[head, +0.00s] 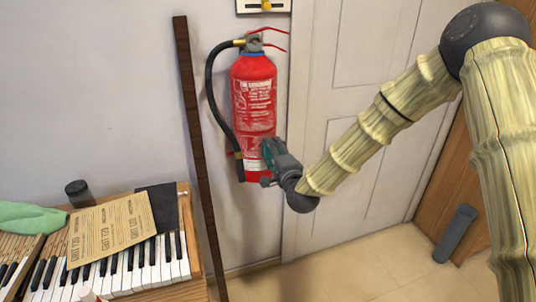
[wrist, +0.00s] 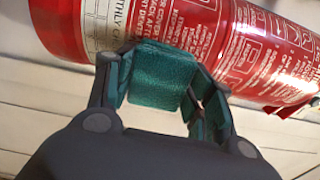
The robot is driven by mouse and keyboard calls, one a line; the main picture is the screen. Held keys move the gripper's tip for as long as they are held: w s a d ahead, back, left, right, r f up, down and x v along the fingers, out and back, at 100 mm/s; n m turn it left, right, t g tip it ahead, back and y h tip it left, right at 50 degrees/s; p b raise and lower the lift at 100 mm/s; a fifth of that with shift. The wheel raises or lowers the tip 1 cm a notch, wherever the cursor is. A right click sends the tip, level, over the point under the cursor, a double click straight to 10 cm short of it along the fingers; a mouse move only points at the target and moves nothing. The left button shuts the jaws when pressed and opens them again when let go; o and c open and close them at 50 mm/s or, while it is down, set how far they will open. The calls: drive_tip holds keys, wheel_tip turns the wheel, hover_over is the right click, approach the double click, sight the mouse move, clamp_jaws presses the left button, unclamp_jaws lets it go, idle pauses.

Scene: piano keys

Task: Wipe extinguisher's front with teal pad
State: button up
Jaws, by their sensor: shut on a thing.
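The red fire extinguisher (head: 255,95) hangs upright on the wall, with a black hose along its left side. White printed text covers its front. In the wrist view the extinguisher (wrist: 205,22) lies across the top of the picture. My gripper (head: 268,152) is at the lower right of its body. In the wrist view my gripper (wrist: 160,85) is shut on the teal pad (wrist: 163,75). The pad's far edge meets the extinguisher's surface in this view and seems to touch it; exact contact cannot be told.
A dark wooden post (head: 196,130) leans left of the extinguisher. A white door (head: 355,120) is behind my arm at right. At lower left, a piano keyboard (head: 140,270) carries a printed paper sheet (head: 110,228) and a green cloth (head: 30,218). A dark grey cylinder (head: 455,233) leans at lower right.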

drive_tip(key=shift+d, duration=0.15)
drive_tip(key=shift+v, duration=2.95)
drive_tip(key=shift+s, duration=0.15)
drive_tip(key=b+v, duration=0.1)
drive_tip(key=v, duration=0.1)
drive_tip(key=shift+s+d, duration=0.2)
drive_tip(key=shift+s, duration=0.15)
drive_tip(key=shift+w+a+f+b, duration=0.6)
drive_tip(key=shift+w+a+b, duration=0.25)
drive_tip(key=shift+a, duration=0.2)
drive_tip(key=shift+w+a+f+b, duration=0.65)
drive_tip(key=shift+w+a+b, duration=0.05)
drive_tip(key=shift+w+a, duration=0.35)
drive_tip(key=shift+w+a+f+b, duration=0.6)
drive_tip(key=shift+w+a+b, duration=0.25)
drive_tip(key=shift+a, duration=0.2)
